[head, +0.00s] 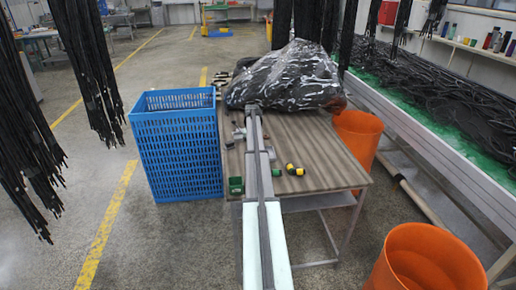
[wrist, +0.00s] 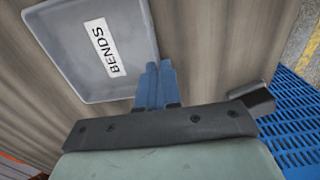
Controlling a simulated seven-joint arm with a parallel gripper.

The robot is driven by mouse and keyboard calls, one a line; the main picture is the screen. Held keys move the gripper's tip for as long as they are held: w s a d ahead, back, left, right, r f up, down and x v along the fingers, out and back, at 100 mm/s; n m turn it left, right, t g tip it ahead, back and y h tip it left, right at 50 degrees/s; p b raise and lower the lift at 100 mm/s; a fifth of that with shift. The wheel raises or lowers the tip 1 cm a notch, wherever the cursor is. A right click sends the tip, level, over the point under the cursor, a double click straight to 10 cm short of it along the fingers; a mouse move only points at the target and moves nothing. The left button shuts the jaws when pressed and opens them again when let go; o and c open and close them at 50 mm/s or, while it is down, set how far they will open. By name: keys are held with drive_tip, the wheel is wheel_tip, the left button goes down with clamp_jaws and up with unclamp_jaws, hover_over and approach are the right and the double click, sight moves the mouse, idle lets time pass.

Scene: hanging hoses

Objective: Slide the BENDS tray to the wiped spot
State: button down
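The BENDS tray (wrist: 137,62) is a shallow grey tray with a white label, lying on the brown striped table (wrist: 215,40) in the wrist view. My gripper (wrist: 158,66) has its two blue fingers close together, with nothing seen between them. The fingertips are beside the tray's edge near its corner; I cannot tell if they touch it. In the head view my arm reaches over the table (head: 315,150), and I cannot make out the tray or the fingertips there. I cannot make out a wiped spot in either view.
A clear bag of black hoses (head: 290,80) covers the table's far end. A yellow-black item (head: 295,169) and a green box (head: 236,185) lie near my arm. A blue crate (head: 178,150) stands left, orange bins (head: 357,140) right. Black hoses (head: 88,60) hang at left.

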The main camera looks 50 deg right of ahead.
sight(235, 156)
drive_tip(key=shift+w+a, duration=0.95)
drive_tip(key=shift+a, duration=0.3)
drive_tip(key=shift+w+a, duration=1)
drive_tip(key=shift+a, duration=0.25)
drive_tip(key=shift+w+a, duration=0.95)
drive_tip(key=shift+a, duration=0.3)
drive_tip(key=c, duration=1.3)
unclamp_jaws()
drive_tip(key=shift+o, duration=0.2)
wheel_tip(235, 156, up, 14)
drive_tip(key=shift+f, duration=0.15)
